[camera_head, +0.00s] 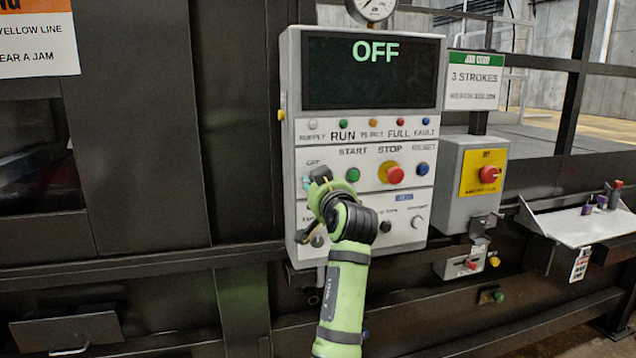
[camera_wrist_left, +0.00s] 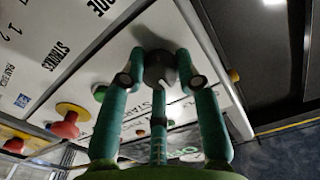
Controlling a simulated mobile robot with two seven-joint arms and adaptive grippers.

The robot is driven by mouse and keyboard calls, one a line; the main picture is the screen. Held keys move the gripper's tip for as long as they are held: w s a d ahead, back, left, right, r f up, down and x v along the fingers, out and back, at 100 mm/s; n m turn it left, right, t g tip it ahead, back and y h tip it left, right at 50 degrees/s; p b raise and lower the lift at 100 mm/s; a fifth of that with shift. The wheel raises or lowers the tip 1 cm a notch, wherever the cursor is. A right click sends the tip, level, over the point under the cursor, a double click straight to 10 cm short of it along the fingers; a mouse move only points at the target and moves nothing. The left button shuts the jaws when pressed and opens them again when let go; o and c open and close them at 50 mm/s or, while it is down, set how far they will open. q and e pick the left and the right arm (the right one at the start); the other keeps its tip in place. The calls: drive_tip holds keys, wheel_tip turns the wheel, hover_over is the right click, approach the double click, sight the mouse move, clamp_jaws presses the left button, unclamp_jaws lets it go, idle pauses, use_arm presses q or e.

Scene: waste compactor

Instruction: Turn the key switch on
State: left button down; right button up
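The grey control panel (camera_head: 290,90) has a dark display (camera_head: 345,75) that reads OFF in green. My left gripper (camera_head: 318,180) is at the panel's left side, just under a small OFF label, and hides the key switch in the head view. In the left wrist view a dark round knob with a white pointer, which looks like the key switch (camera_wrist_left: 160,72), sits between the green fingertips of my left gripper (camera_wrist_left: 160,62). The fingertips bend inward and appear to touch its sides. My right gripper is not in view.
The green START button (camera_head: 353,174) is close to the right of my gripper. The red STOP button (camera_head: 395,174) and blue reset button (camera_head: 422,169) are further right. A grey box with a red rotary switch (camera_head: 488,174) and a side shelf (camera_head: 590,226) stand to the right.

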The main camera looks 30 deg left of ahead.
use_arm(q)
drive_tip(key=shift+r, duration=0.15)
drive_tip(key=shift+r+m+p, duration=0.15)
drive_tip(key=shift+m+p, duration=4.4)
drive_tip(key=shift+m, duration=1.35)
drive_tip(key=c, duration=0.9)
unclamp_jaws()
drive_tip(key=shift+w, duration=0.1)
drive_tip(key=shift+f, duration=0.2)
